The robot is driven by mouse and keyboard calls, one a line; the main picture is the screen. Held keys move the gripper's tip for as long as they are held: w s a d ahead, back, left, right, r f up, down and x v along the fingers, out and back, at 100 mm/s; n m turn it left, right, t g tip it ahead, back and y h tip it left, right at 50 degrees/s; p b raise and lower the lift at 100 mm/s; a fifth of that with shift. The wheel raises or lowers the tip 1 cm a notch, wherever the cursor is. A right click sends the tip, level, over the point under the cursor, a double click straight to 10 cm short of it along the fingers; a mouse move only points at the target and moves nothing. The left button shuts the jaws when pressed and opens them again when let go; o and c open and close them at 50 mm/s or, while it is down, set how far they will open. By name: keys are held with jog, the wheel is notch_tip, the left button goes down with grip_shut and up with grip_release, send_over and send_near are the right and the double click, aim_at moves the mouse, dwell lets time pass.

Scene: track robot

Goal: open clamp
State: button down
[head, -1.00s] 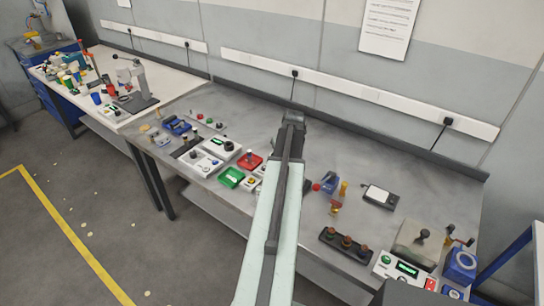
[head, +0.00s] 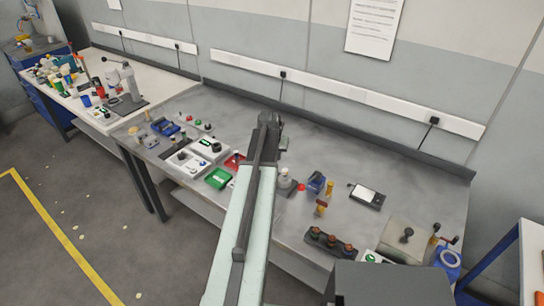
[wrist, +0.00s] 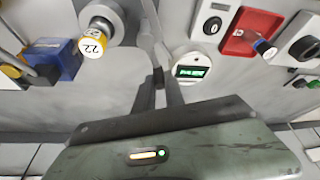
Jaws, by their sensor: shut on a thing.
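My gripper (wrist: 160,85) points down at the bench in the wrist view. Its narrow dark fingers are shut on a light grey piece (wrist: 150,38) that runs up from between the tips. I cannot tell the clamp's outline clearly from this piece. In the head view my gripper (head: 270,124) is at the end of my pale arm, above the middle of the bench. A small grey part (head: 283,144) shows just below and right of it. My arm hides the bench directly behind it.
A round display (wrist: 191,67) and a red plate (wrist: 250,32) lie right of the fingers in the wrist view. The bench (head: 335,160) behind is mostly clear below the wall (head: 300,40).

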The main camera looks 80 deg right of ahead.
jog(key=shift+s, duration=0.15)
jog(key=c, duration=1.4)
grip_release()
jog(key=p+v, duration=0.7)
jog(key=shift+a+r, duration=0.1)
jog(key=shift+r, duration=0.3)
